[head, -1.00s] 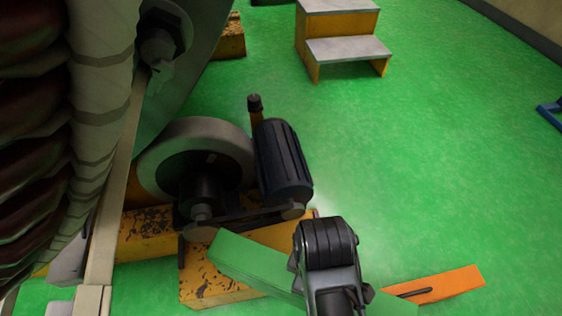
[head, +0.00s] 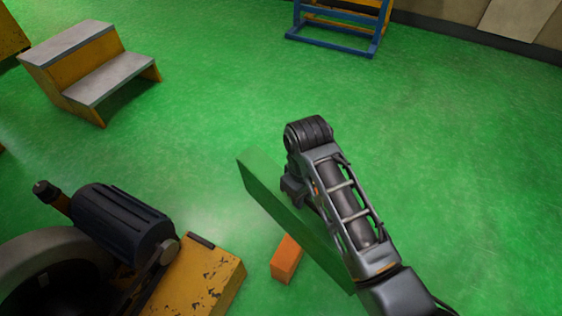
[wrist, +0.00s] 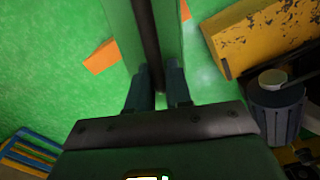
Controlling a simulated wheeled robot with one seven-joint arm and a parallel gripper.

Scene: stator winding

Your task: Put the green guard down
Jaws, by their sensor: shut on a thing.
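The green guard (head: 290,222) is a long flat green bar, slanting from upper left to lower right in the head view. My gripper (head: 294,190) is shut on it near its upper part, and my arm covers part of its right side. In the wrist view the guard (wrist: 168,38) runs up from between the fingers (wrist: 160,88), with a dark strip along its middle. Whether its lower edge touches the floor I cannot tell.
An orange piece (head: 286,260) lies close beside the guard. A yellow base (head: 205,278) with a dark motor (head: 122,222) stands at lower left. Grey-topped steps (head: 95,65) and a blue frame (head: 335,42) stand farther back. The green floor between is clear.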

